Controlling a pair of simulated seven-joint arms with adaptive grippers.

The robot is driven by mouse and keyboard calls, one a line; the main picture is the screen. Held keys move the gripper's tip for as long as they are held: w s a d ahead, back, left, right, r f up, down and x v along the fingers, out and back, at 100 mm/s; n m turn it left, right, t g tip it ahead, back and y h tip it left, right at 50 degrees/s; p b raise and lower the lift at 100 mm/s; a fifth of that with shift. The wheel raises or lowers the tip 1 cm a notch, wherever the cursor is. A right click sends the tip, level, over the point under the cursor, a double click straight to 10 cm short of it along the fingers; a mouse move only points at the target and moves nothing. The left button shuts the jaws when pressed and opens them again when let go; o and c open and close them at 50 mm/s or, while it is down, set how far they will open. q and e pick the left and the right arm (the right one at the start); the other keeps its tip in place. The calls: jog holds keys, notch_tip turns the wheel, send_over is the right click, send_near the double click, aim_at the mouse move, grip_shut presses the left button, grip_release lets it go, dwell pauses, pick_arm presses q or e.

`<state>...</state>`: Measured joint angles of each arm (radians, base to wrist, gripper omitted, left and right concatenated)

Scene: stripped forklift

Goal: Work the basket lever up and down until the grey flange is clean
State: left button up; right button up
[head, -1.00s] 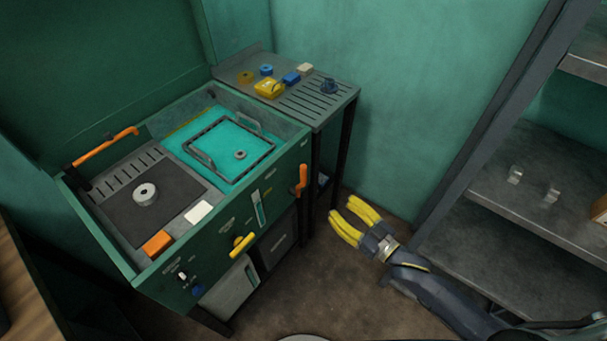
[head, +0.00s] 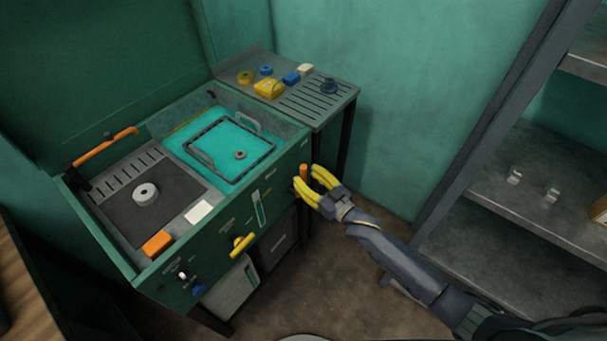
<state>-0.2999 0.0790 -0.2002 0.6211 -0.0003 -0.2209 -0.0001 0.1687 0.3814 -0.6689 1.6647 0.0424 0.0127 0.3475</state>
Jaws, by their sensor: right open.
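A green wash cabinet stands at the left in the head view. A wire-framed basket (head: 228,171) sits in its turquoise liquid, with a small grey flange (head: 240,155) in it. The orange basket lever (head: 303,172) is on the cabinet's right front corner. My right gripper (head: 313,178) is open with yellow fingers at the lever, which partly hide its lower end. I cannot tell whether they touch it. A larger grey ring-shaped part (head: 145,194) lies on the dark mat to the left. My left gripper is not in view.
A slotted side table (head: 318,103) holds several small parts, among them a yellow one (head: 269,89). An orange handle (head: 105,147) is at the cabinet's left. A yellow handle (head: 242,243) juts from the front. Metal shelves (head: 540,185) stand at the right.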

jog(key=shift+x, duration=0.9)
jog(key=shift+c, duration=0.2)
grip_shut()
